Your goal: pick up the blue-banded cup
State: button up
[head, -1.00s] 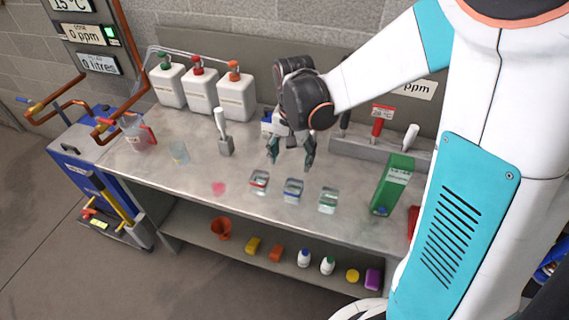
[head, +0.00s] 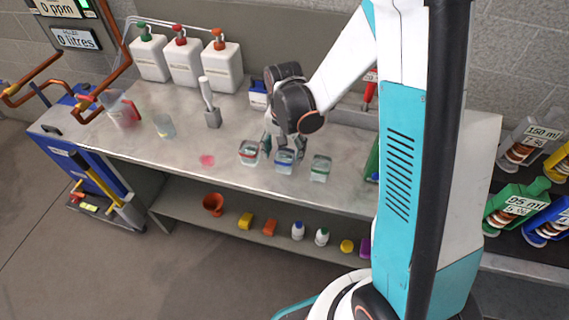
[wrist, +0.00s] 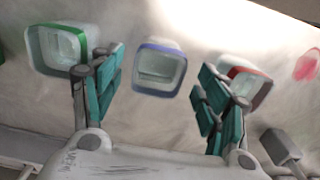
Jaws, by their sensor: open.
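The blue-banded cup (head: 284,160) stands on the grey bench as the middle one of three small clear cups. In the wrist view the blue-banded cup (wrist: 160,68) lies beyond and between the two spread teal fingers, apart from both. My gripper (head: 284,148) is open and empty, just behind and above this cup in the head view; its fingertips are partly hidden. In the wrist view my gripper (wrist: 162,85) has the green-banded cup (wrist: 58,50) by its left finger and the red-banded cup (wrist: 248,85) by its right finger.
The red-banded cup (head: 249,152) and green-banded cup (head: 320,168) flank closely. A pink spill (head: 207,160) lies to the left.

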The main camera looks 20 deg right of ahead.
aim_at(284, 157)
notch_tip(284, 157, down, 3)
jog(key=shift+d+f+b, duration=0.1)
jog(key=shift+b, duration=0.35)
jog(key=c, duration=1.2)
